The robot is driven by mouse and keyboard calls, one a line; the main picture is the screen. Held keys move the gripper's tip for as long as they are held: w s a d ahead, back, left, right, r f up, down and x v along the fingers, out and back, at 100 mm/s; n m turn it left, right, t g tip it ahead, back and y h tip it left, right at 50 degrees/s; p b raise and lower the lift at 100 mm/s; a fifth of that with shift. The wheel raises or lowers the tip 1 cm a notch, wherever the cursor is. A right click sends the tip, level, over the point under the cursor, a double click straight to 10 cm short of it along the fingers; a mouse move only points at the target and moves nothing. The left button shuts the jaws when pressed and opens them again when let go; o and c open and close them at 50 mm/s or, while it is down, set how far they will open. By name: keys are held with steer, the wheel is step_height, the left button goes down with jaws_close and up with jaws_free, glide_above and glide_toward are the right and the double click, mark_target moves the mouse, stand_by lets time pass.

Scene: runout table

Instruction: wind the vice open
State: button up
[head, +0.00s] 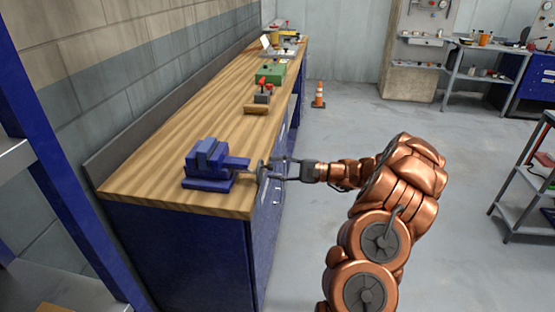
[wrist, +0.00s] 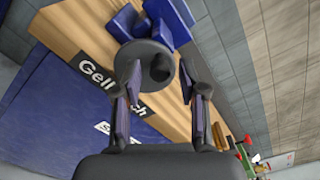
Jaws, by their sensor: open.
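The blue vice (head: 208,166) stands on the near end of the wooden bench, its screw end facing right over the bench's front edge. It also shows at the top of the wrist view (wrist: 168,22). A round dark grey handwheel (wrist: 142,62) with a dark knob or hub sits on that end, and in the head view it (head: 261,171) is small and partly mixed with my fingers. My gripper (head: 272,168) is open in front of the wheel. In the wrist view my fingers (wrist: 157,82) lie to either side of the wheel; I cannot tell whether they touch it.
The wooden bench (head: 170,130) runs away along the wall. A wooden block with a grey and red device (head: 262,96) and a green box (head: 270,75) stand further along it. An orange cone (head: 318,98) is on the floor. The floor right of the bench is mostly clear.

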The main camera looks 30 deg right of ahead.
steer(key=m+p, duration=0.6)
steer(key=p, duration=0.1)
steer(key=shift+f+p, duration=0.1)
steer(key=shift+p, duration=0.3)
stand_by(0.3)
jaws_close()
steer(key=shift+f+b, duration=0.15)
steer(key=shift+b, duration=0.45)
steer(key=shift+a+f+n+b, duration=0.1)
steer(key=shift+n+b, duration=0.4)
steer(key=shift+b, duration=0.6)
